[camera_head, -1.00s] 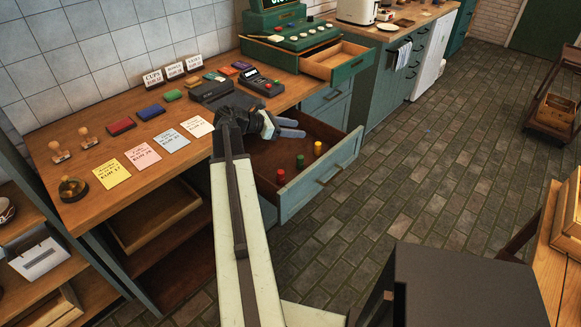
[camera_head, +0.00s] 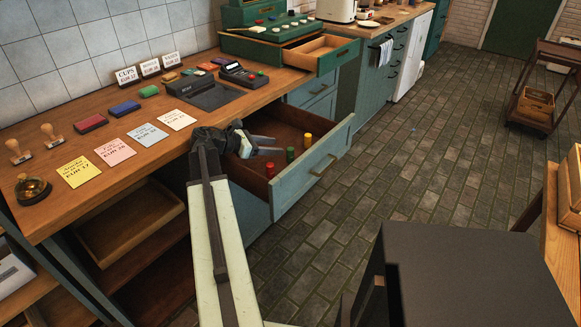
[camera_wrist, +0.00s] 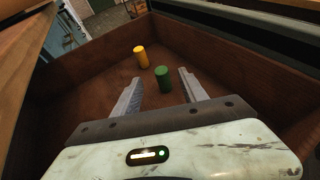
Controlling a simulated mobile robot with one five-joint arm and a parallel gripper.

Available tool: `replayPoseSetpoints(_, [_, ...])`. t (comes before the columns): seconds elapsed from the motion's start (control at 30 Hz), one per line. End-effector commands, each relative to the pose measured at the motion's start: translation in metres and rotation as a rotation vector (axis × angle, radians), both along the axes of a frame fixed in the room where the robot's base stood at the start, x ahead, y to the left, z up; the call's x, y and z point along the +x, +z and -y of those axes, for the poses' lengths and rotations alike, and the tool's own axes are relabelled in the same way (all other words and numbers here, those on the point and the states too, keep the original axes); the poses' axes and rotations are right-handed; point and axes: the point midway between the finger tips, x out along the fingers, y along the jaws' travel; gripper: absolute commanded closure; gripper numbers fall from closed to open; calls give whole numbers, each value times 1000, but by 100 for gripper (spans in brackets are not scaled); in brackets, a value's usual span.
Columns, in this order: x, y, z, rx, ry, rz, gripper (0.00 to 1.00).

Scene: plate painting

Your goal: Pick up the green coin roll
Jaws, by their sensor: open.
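The green coin roll (camera_head: 290,154) stands upright in the open drawer (camera_head: 300,184), between a red roll (camera_head: 270,169) and a yellow roll (camera_head: 308,140). In the wrist view the green coin roll (camera_wrist: 162,77) stands ahead of and between the fingertips, nearer the right one, with the yellow roll (camera_wrist: 140,57) behind it to the left. The red roll does not show there. My gripper (camera_head: 275,146) is open and empty. Its fingers reach into the drawer; in the wrist view my gripper (camera_wrist: 159,76) points at the green coin roll without visible contact.
The drawer's front panel (camera_head: 318,168) and side walls surround the rolls. The wooden counter (camera_head: 135,168) above holds price cards, stamps, ink pads and a card terminal. A green cash register (camera_head: 280,30) has its own drawer (camera_head: 308,49) open. A dark surface (camera_head: 460,270) stands at the lower right.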

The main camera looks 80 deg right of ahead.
Motion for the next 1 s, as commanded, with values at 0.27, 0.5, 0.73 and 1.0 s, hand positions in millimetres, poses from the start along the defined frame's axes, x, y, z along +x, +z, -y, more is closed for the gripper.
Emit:
replayPoseSetpoints(0.27, [-20, -19, 14, 0, -1, 0, 50])
replayPoseSetpoints(0.5, [-39, -30, 26, 1, -4, 0, 50])
replayPoseSetpoints(0.73, [-59, -38, 40, 0, -2, 0, 50])
replayPoseSetpoints(1.0, [-59, -37, 39, 0, -2, 0, 86])
